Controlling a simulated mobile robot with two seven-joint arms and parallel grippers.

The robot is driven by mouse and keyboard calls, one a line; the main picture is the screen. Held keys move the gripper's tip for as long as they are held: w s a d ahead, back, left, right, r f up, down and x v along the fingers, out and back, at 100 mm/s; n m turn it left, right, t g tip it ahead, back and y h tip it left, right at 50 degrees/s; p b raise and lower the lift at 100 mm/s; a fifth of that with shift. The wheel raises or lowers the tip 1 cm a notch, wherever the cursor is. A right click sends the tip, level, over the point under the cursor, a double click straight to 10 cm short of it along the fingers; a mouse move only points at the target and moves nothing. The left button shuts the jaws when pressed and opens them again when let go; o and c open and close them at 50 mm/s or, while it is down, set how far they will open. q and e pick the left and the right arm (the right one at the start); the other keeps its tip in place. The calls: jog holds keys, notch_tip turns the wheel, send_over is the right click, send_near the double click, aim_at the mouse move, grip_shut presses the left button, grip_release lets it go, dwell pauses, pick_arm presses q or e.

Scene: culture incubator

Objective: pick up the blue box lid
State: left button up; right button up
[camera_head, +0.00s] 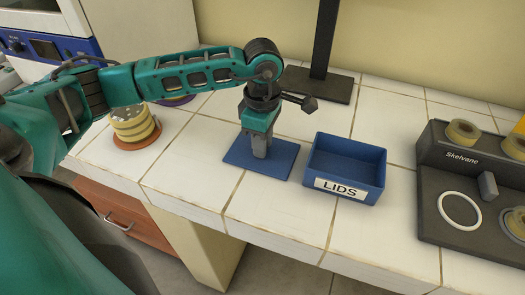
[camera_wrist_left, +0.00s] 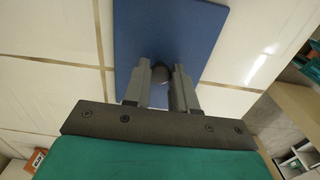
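The blue box lid (camera_head: 240,157) is a flat blue plate lying on the white tiled counter. It also shows in the left wrist view (camera_wrist_left: 205,25), with a dark round knob (camera_wrist_left: 161,72) on it. My left gripper (camera_head: 260,155) points straight down over the middle of the lid. In the left wrist view, the fingers of my left gripper (camera_wrist_left: 162,75) stand apart on either side of the knob. I cannot tell whether they press on it. My right gripper is not in view.
An open blue bin labelled LIDS (camera_head: 345,172) stands just right of the lid. A dark Skelvane rack (camera_head: 455,185) holding rings is farther right. A stack of yellowish dishes (camera_head: 133,125) stands left. A black stand (camera_head: 318,85) is behind.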

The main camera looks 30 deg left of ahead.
pick_arm(q)
grip_shut()
jog(key=shift+r, duration=0.1)
